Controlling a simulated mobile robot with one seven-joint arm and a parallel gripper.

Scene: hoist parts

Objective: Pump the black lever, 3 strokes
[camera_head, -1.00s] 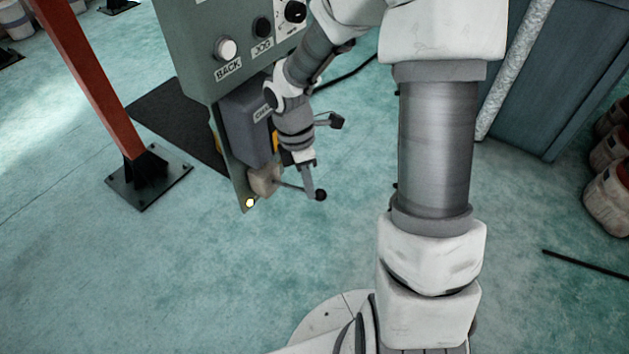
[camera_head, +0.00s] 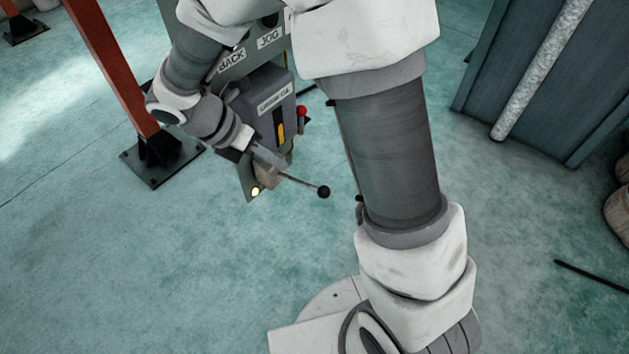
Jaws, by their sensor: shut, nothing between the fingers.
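The black lever is a thin rod with a black ball knob (camera_head: 323,192). It sticks out to the right and slightly down from a tan block (camera_head: 267,175) low on the green control panel. My gripper (camera_head: 284,165) is shut and empty. Its fingertips are beside the tan block, close above the root of the lever in the picture and left of the ball. I cannot tell whether they touch the rod or the block. The ball and the outer rod are in plain view.
A grey box (camera_head: 262,105) with a yellow strip is mounted above the lever, with a small red knob (camera_head: 302,110) at its right. An orange post (camera_head: 112,65) stands at the left and a blue-grey cabinet (camera_head: 560,90) at the right. The floor below the lever is clear.

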